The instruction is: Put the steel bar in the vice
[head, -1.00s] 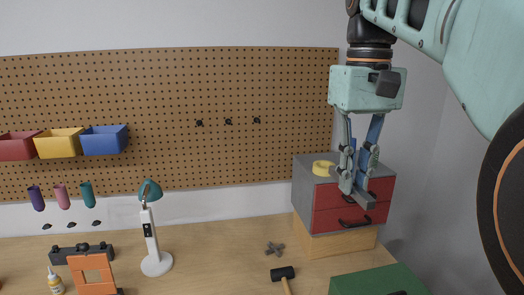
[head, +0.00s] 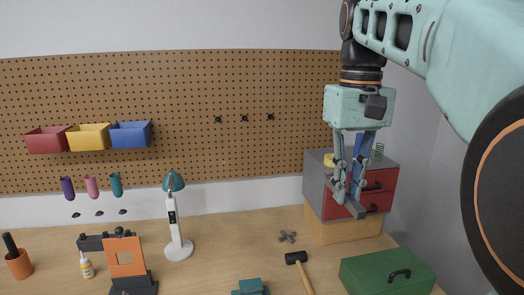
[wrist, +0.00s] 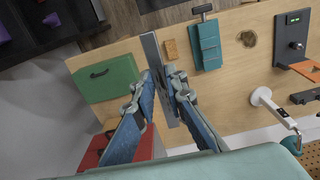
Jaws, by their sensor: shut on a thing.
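My gripper (head: 349,190) is shut on the steel bar (head: 354,207), a grey flat-sided bar, and holds it above the bench in front of the drawer cabinet. In the wrist view the bar (wrist: 154,52) runs long between the fingertips of my gripper (wrist: 163,84). The teal vice (head: 251,288) is cut off by the bottom edge of the head view, left of and below my gripper. In the wrist view the whole vice (wrist: 206,46) shows with its dark handle, to the right of the bar and apart from it. Its jaw gap is hard to make out.
A green toolbox (head: 385,272) stands at the right, below a cabinet with red drawers (head: 374,190). A hammer (head: 298,261) lies near the vice. A white lamp (head: 174,225) and an orange-and-black stand (head: 126,255) are at left. Bench between lamp and hammer is mostly clear.

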